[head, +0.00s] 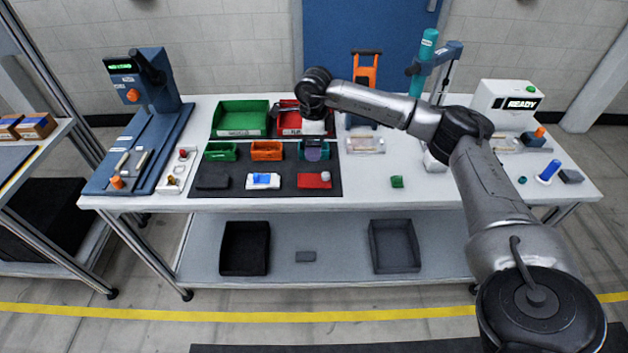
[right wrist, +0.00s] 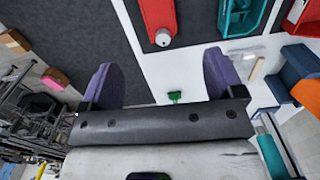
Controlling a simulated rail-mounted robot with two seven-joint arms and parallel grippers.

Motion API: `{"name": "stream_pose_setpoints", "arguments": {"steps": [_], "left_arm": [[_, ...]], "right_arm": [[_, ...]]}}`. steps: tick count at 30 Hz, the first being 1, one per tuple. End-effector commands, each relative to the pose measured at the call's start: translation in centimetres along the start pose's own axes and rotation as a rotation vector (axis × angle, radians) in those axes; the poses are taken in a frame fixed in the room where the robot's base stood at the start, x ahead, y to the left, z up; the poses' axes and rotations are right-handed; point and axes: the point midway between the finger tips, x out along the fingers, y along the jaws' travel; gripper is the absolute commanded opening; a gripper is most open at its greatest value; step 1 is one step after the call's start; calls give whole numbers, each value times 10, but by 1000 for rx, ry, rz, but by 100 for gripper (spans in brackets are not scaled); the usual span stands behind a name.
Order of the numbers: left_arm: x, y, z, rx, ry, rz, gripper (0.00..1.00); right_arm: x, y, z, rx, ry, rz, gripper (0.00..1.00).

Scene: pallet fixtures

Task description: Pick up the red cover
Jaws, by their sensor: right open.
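The red cover (head: 313,181) is a flat red piece with a pale round knob at its right end. It lies on the dark mat (head: 263,186), in the front row at the right. In the right wrist view the red cover (right wrist: 157,12) shows at the top, with its knob pointing down the picture. My left gripper is out of view.
A white-and-blue piece (head: 263,181) and a dark grey piece (head: 212,182) lie left of the cover. Small green (head: 221,151) and orange (head: 267,150) bins stand behind.

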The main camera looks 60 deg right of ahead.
Motion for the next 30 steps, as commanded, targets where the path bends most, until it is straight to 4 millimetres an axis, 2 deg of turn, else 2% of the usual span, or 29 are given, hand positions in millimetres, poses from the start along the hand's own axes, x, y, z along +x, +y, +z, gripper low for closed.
{"name": "stream_pose_setpoints", "arguments": {"steps": [4,15,24,30], "left_arm": [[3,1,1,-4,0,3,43],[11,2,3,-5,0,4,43],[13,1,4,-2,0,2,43],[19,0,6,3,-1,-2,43]], "right_arm": [[15,2,-3,-24,20,9,87],[73,2,-4,-26,17,9,87],[90,2,-4,-27,16,9,87],[116,3,-4,-26,17,9,87]]}}
